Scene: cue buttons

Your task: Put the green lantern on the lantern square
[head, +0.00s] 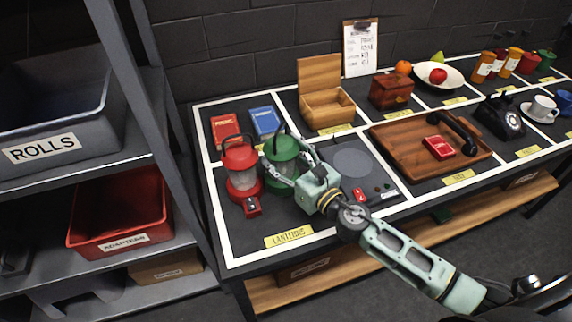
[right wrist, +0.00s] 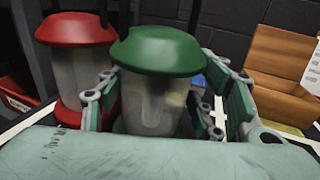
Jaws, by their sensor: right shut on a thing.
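The green lantern (head: 282,148) has a domed green lid and a pale glass body. It is beside the red lantern (head: 240,157), over the square with the yellow LANTERNS label (head: 289,236). My right gripper (head: 290,170) is shut on the green lantern, with one finger on each side of its body. In the right wrist view the green lantern (right wrist: 158,50) is upright between the fingers, and the red lantern (right wrist: 75,32) is close on its left. The gripper hides part of the green lantern's base, so I cannot tell whether it touches the table. My left gripper is not in view.
A small red object (head: 252,206) sits in front of the red lantern. Red and blue books (head: 264,121) lie behind. A shelf with bins (head: 125,212) stands left. The square's front is clear.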

